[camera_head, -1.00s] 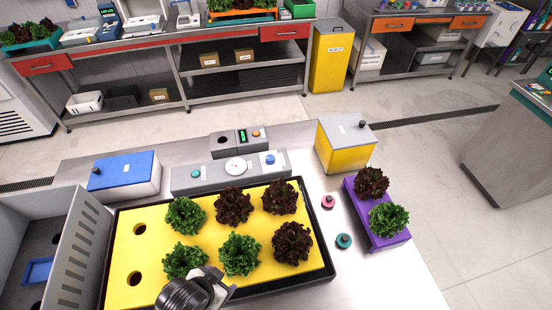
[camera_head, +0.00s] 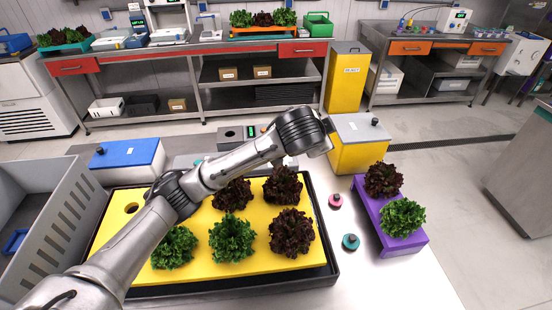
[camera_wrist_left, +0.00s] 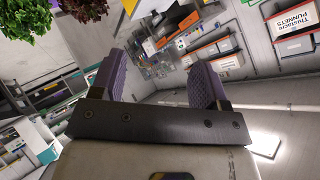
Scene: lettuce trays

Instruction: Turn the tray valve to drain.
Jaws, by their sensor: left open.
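The grey control panel (camera_head: 184,162) lies along the back edge of the black tray (camera_head: 235,290) with its yellow raft (camera_head: 200,272). My left arm crosses over both and hides most of the panel, including its dial. I cannot make out a valve handle. The wrist end of my left arm is above the panel's right end, near the yellow box (camera_head: 360,155). In the left wrist view my left gripper (camera_wrist_left: 157,82) has two purple-padded fingers wide apart with nothing between them. My right gripper is not in view.
Green and dark red lettuces (camera_head: 232,238) stand in the raft. A grey crate (camera_head: 62,215) and blue-lidded box (camera_head: 128,158) are at left.

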